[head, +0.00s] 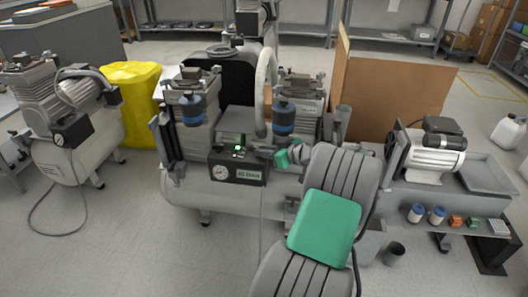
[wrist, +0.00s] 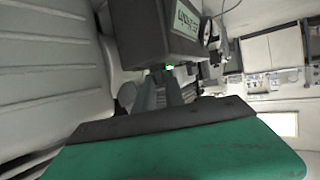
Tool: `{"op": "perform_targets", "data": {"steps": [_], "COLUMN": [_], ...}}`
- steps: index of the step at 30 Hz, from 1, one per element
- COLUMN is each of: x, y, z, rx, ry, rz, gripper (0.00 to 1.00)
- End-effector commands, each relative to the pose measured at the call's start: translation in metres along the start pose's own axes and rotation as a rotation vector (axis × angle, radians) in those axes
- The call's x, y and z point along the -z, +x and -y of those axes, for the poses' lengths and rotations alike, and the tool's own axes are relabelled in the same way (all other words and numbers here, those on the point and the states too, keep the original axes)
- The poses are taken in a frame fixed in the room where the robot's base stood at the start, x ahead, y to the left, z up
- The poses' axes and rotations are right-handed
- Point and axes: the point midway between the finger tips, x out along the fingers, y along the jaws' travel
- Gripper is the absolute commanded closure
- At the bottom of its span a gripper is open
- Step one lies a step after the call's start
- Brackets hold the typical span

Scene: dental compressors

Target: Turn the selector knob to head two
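The dark control box (head: 238,172) sits on the front of the twin-head compressor, with a round gauge (head: 221,172) and a label on its face. A small green light (head: 238,147) glows at its top; I cannot make out the selector knob clearly. My gripper (head: 256,150) is at the box's upper right, its fingers pointing left toward the light. In the wrist view the box (wrist: 150,35) appears tilted at the top, with a green glow (wrist: 168,67) just beyond my grey fingers (wrist: 165,92). The finger gap and any contact are unclear.
The two compressor heads (head: 193,125) with blue-banded filters stand behind the box, and a pale hose (head: 266,90) arches between them. A smaller compressor (head: 65,125) stands left by a yellow cover (head: 133,90). A brown panel (head: 390,95) and a bench (head: 400,190) are right.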

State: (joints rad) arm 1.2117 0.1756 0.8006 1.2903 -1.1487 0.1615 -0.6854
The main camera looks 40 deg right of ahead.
Motion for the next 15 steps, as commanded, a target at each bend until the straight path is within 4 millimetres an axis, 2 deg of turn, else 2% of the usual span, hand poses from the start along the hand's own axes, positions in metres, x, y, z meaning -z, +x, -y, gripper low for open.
{"op": "perform_targets", "data": {"steps": [5, 15], "x": [-0.0001, -0.0001], "y": [-0.0001, -0.0002], "z": [-0.0001, -0.0003], "rx": [0.0, -0.001], "ry": [0.0, 0.0], "rz": [0.0, 0.0], "gripper": [1.0, 1.0]}}
